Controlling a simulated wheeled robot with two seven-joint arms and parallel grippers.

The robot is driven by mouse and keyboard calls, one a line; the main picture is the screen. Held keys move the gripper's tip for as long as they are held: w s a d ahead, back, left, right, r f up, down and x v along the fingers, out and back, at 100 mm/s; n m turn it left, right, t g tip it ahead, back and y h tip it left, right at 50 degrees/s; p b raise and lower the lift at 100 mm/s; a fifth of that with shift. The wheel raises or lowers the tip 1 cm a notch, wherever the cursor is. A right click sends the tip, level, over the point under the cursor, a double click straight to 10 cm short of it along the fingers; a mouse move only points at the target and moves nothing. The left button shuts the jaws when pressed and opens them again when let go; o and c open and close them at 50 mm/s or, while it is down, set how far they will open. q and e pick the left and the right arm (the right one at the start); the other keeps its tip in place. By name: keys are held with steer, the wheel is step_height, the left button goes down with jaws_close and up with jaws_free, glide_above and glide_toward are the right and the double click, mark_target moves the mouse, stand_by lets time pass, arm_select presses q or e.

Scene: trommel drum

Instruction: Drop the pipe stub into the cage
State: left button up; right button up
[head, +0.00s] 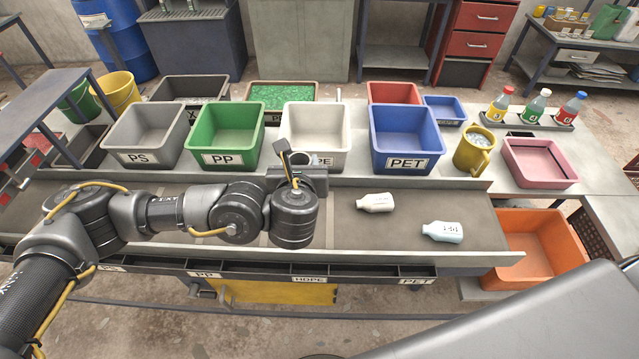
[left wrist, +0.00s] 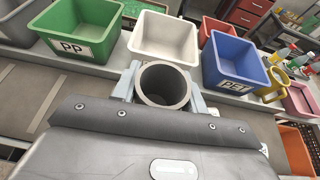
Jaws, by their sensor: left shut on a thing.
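The pipe stub (left wrist: 164,88) is a short grey hollow tube, seen open end first in the left wrist view. My left gripper (head: 301,161) is shut on it, with a finger on each side of the tube. In the head view the gripper hangs over the back edge of the conveyor, just in front of the white bin, and its wrist hides most of the stub. I cannot make out a cage for certain in either view. My right gripper is not in view.
Grey PS (head: 136,157), green PP (head: 225,159), white (head: 327,163) and blue PET (head: 407,164) bins line the conveyor's far side. Two bottles (head: 376,203) (head: 442,232) lie on the belt. A yellow mug (head: 472,157), pink tray (head: 541,181) and orange crate (head: 535,285) are at right.

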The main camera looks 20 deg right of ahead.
arm_select(q)
steer(key=w+a+n+y+b, duration=0.1)
steer(key=a+y+b, duration=0.1)
steer(key=a, duration=1.3)
steer(key=w+a+n+y+b, duration=0.1)
steer(key=a+b, duration=0.3)
steer(key=a, duration=1.2)
steer(key=shift+w+a+f+n+y, duration=0.3)
steer(key=shift+n+y, duration=0.1)
steer(key=shift+n, duration=0.2)
